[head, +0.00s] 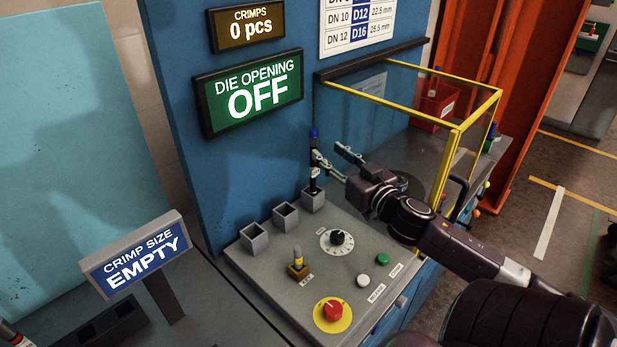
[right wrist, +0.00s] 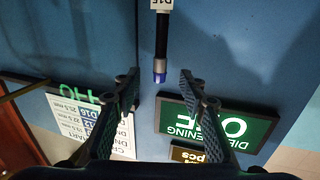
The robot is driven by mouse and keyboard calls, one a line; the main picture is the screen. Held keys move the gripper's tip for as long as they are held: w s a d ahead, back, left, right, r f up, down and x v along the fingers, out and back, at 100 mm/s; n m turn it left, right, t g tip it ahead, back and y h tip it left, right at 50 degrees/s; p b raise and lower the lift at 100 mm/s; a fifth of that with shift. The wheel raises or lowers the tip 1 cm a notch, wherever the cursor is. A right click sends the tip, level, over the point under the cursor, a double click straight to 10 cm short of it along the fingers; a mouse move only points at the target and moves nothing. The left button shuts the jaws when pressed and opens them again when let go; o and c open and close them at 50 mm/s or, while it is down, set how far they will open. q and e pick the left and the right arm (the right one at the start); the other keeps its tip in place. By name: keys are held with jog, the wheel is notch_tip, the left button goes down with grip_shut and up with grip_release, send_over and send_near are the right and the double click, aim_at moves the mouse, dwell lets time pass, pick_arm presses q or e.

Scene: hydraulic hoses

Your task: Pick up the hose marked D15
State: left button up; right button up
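The hose marked D15 (head: 314,182) is a short black hose with a blue tip and a white tag. It stands upright in the rightmost of three grey square holders on the machine panel. In the right wrist view its tag (right wrist: 162,4) reads D15 upside down, and the blue tip points toward the gripper. My right gripper (head: 331,153) is open and empty, close to the right of the hose's upper part. In the right wrist view the hose appears between the two spread fingers, with no visible contact. My left gripper is not in view.
The two other holders (head: 255,238) look empty. A yellow-framed clear guard (head: 462,130) stands behind my right arm. A sign (head: 137,255) reads CRIMP SIZE EMPTY.

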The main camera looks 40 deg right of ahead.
aim_at(316, 141)
jog(key=shift+w+d+f, duration=0.1)
jog(key=shift+w+f, duration=0.05)
jog(key=shift+w, duration=0.35)
jog(key=shift+w+d+f, duration=0.1)
jog(key=shift+w+f, duration=0.05)
jog(key=shift+w, duration=0.35)
jog(key=shift+w+r, duration=0.1)
jog(key=shift+w, duration=0.25)
jog(key=shift+w+d+r+p, duration=0.1)
jog(key=shift+w+r+p, duration=0.15)
jog(key=shift+w+p, duration=0.2)
jog(key=w, duration=0.2)
jog(key=w+p, duration=0.1)
jog(key=shift+w+d+r, duration=0.1)
jog(key=shift+d+r, duration=0.05)
jog(key=shift+d, duration=0.15)
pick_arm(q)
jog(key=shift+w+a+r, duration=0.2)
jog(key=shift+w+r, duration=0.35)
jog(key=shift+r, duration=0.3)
pick_arm(e)
jog(key=shift+w+d, duration=0.1)
jog(key=shift+w, duration=0.55)
jog(key=shift+c, duration=0.4)
grip_shut()
